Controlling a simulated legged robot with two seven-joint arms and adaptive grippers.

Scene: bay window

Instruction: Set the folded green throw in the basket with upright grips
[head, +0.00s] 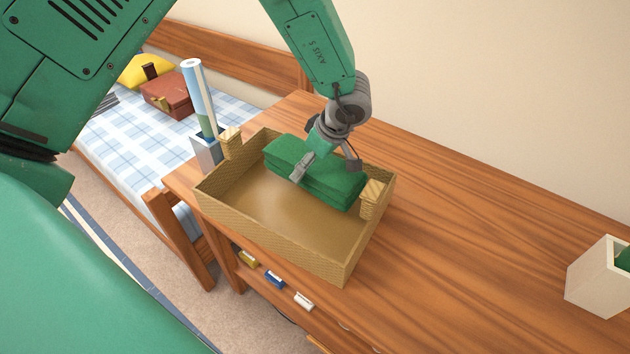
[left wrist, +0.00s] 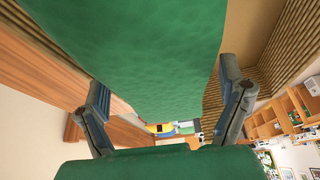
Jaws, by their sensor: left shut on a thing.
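The folded green throw (head: 300,172) is a thick stack of layers at the far side of the woven tan basket (head: 262,229). The basket stands on the wooden desk, with upright grips (head: 231,144) and (head: 371,199) on two opposite ends. My left gripper (head: 327,165) reaches down from above and is shut on the throw, a finger on either side. In the left wrist view the throw (left wrist: 140,50) fills the space between the fingers, with woven wall at the right. I cannot tell whether the throw touches the basket floor. My right gripper is out of view.
A holder (head: 207,150) with a tall rolled tube stands left of the basket. A pale box (head: 599,277) is at the desk's right. Behind left is a bed (head: 125,135) with a red-brown case (head: 168,95) and yellow pillow. The desk right of the basket is clear.

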